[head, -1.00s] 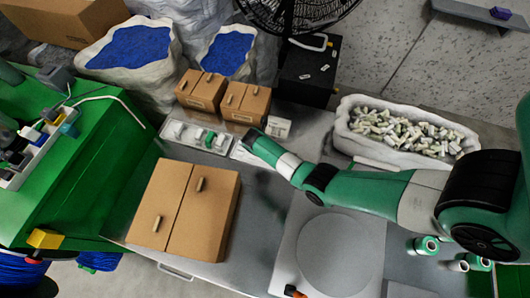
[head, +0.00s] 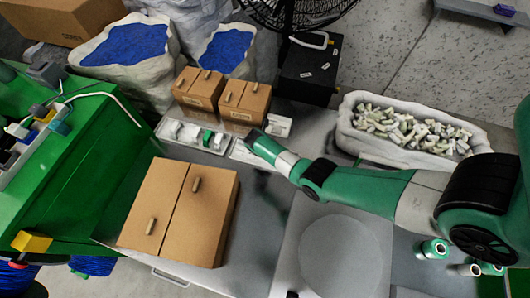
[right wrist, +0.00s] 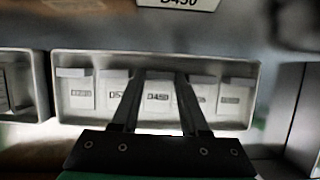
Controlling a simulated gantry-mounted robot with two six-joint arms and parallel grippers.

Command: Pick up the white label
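In the right wrist view, several white labels with printed codes stand side by side in a pale tray (right wrist: 254,105). The middle white label (right wrist: 158,100) reads D450. My right gripper (right wrist: 156,76) is open, with its two dark fingers apart over the tray and the middle label visible between them. Whether the fingers touch it cannot be told. In the head view my right gripper (head: 246,140) is a dark tip beside the small white tray, and the labels there are too small to read. My left gripper is not in view.
Two small cardboard boxes (head: 245,97) stand just behind the gripper. A tray of white and green parts (head: 193,135) lies to its left. A large closed carton (head: 180,212) is in front. A bin of pale pieces (head: 405,130) stands at the right.

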